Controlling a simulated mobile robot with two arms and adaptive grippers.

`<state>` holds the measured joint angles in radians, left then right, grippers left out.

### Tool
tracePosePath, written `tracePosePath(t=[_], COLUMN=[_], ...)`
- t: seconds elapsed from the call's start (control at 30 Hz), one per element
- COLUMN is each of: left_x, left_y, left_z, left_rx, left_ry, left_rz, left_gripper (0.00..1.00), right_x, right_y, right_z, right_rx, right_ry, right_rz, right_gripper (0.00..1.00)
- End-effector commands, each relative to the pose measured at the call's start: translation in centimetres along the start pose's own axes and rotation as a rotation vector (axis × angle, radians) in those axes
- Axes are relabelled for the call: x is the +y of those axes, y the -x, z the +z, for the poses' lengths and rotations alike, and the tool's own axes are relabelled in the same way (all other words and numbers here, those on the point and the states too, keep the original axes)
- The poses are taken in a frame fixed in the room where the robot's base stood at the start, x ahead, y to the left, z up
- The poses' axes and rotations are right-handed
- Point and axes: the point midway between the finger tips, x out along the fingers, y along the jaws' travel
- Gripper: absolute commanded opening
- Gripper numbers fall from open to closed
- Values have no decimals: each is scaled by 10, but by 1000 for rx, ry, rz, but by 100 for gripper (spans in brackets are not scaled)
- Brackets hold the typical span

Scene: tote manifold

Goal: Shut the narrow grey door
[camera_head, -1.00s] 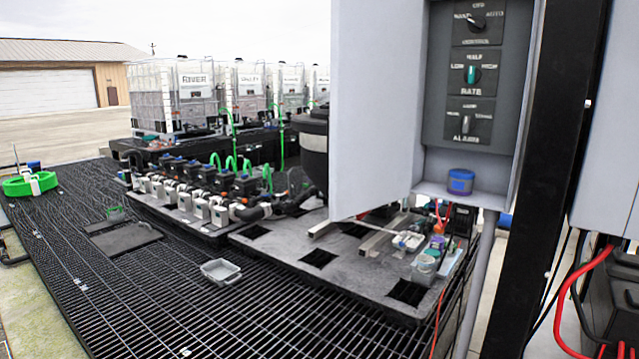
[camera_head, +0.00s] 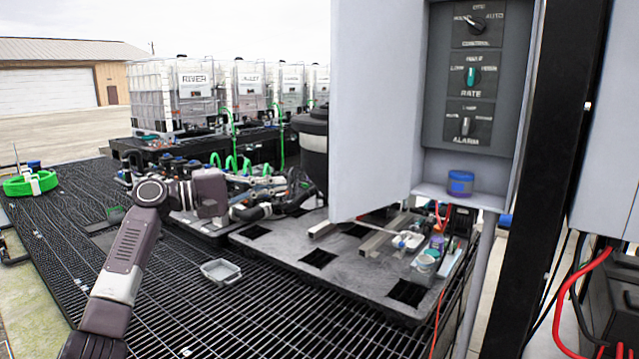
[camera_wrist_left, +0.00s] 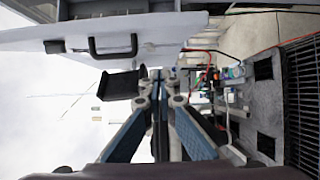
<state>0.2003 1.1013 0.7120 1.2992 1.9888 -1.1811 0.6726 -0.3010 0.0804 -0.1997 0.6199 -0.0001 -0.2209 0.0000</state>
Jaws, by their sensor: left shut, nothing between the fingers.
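The narrow grey door (camera_head: 375,100) stands open in the head view, swung out at the left of the grey control box (camera_head: 478,170). A pale panel (camera_wrist_left: 170,28) with a black handle (camera_wrist_left: 112,47), apparently the door, lies beyond the fingertips. I cannot tell whether they touch. My right gripper is out of view.
A blue-purple jar (camera_head: 460,182) sits on the box's bottom ledge. A black post (camera_head: 555,150) stands right of the box. A black pallet (camera_head: 300,262) with small items lies below the door. A grey tray (camera_head: 221,271) lies on the grating.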

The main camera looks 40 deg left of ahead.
Motion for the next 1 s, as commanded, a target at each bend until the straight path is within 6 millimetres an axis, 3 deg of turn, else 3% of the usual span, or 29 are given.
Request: tracePosePath(t=[0.57, 1.0], left_x=[4, -1], left_y=[-86, -94], left_z=[0, 35], left_rx=[0, 0], left_ry=[0, -1], left_rz=[0, -5], left_gripper=[0, 0], right_x=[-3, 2], right_y=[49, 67], right_z=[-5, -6], right_rx=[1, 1], right_ry=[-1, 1], right_rz=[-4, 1], right_gripper=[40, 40])
